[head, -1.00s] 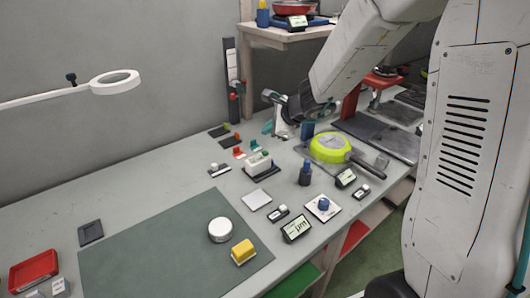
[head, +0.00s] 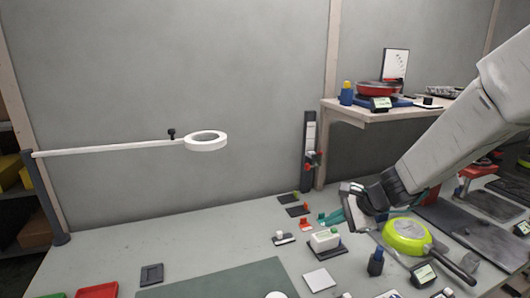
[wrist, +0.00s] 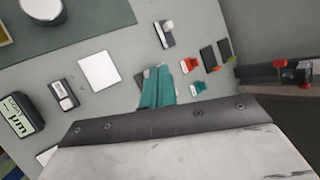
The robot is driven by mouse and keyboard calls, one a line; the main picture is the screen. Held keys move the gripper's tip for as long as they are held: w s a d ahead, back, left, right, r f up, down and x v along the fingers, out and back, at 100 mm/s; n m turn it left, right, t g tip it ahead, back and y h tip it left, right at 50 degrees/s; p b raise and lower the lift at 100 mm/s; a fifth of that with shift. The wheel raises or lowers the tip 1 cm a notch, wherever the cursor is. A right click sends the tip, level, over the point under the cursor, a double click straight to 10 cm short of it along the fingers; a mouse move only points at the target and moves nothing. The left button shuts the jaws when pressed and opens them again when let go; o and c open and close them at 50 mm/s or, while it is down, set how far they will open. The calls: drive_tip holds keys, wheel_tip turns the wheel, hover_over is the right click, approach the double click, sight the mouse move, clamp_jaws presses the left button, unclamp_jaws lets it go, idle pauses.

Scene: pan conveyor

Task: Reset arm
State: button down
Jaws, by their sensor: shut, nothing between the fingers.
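My gripper (head: 333,217) hangs above the bench at the right of the head view, left of the lime-green pan. Its teal fingers (wrist: 158,84) are together in the wrist view, with nothing seen between them. My pale arm comes in from the upper right. The lime-green pan (head: 407,235) lies on the bench with its handle towards the lower right, apart from my gripper.
The bench (head: 220,238) also carries a white square plate (wrist: 99,72), a dark blue bottle (head: 376,263) and small red and green pieces. A ring lamp (head: 206,141) reaches over its left side. A raised shelf (head: 375,117) holds a red pan (head: 376,88).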

drive_tip(key=s+a+r+n+g, duration=0.1)
drive_tip(key=s+r+n+g, duration=0.35)
drive_tip(key=s+n, duration=0.65)
drive_tip(key=s+d+r+n+h, duration=0.2)
drive_tip(key=s+d+r+h, duration=0.1)
drive_tip(key=s, duration=0.7)
drive_tip(key=s+d+r+n+h, duration=0.2)
drive_tip(key=s+d+r+h, duration=0.1)
drive_tip(key=s, duration=0.7)
drive_tip(key=shift+d+r+t+h, duration=0.4)
drive_tip(key=shift+d+r, duration=0.1)
drive_tip(key=shift+d, duration=0.2)
